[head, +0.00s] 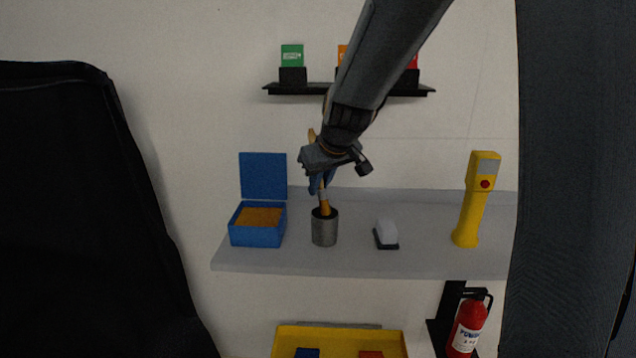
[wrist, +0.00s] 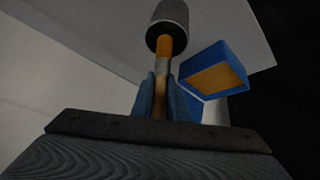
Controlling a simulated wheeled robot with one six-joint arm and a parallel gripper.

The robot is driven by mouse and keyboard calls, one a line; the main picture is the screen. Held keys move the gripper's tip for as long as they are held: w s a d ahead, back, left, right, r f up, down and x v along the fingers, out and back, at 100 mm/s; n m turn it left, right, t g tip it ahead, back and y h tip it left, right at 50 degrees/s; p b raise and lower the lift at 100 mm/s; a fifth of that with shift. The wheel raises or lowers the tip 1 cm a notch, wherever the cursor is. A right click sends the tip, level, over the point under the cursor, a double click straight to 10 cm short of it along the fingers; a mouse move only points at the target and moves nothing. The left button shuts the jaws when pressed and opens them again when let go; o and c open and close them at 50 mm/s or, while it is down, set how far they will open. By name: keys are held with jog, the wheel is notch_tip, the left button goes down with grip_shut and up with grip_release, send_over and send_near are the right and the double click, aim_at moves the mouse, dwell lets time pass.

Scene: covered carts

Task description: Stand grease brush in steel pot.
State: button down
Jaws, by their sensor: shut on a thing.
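The steel pot (head: 324,230) is a grey cylinder standing on the grey shelf, right of the blue box. The grease brush (head: 325,207) is held upright above the pot, its orange end at the pot's mouth. My gripper (head: 321,187) is shut on the brush from above with blue fingers. In the wrist view the brush (wrist: 164,48) runs from between the fingers (wrist: 158,97) to the dark mouth of the pot (wrist: 170,18). The orange end appears to enter the opening; how deep it sits is hidden.
An open blue box (head: 256,235) with orange contents stands left of the pot. A white block on a dark base (head: 386,234) and a yellow handheld device (head: 473,205) stand to the right. A narrow black shelf (head: 320,90) hangs above. Shelf room (head: 425,225) is clear between block and device.

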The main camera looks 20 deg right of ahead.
aim_at(320, 199)
jog(key=shift+f+b, duration=1.4)
jog(key=shift+f, duration=0.6)
jog(key=shift+s, duration=0.1)
jog(key=c, duration=1.7)
grip_release()
jog(key=shift+s+d+f, duration=0.1)
jog(key=shift+f, duration=0.1)
jog(key=shift+o, duration=0.2)
jog(key=shift+s+a+f, duration=0.1)
jog(key=shift+a, duration=0.1)
jog(key=v, duration=0.8)
jog(key=shift+w+d+r+b, duration=0.25)
jog(key=shift+w+r+b, duration=0.1)
jog(key=shift+r+b, duration=0.05)
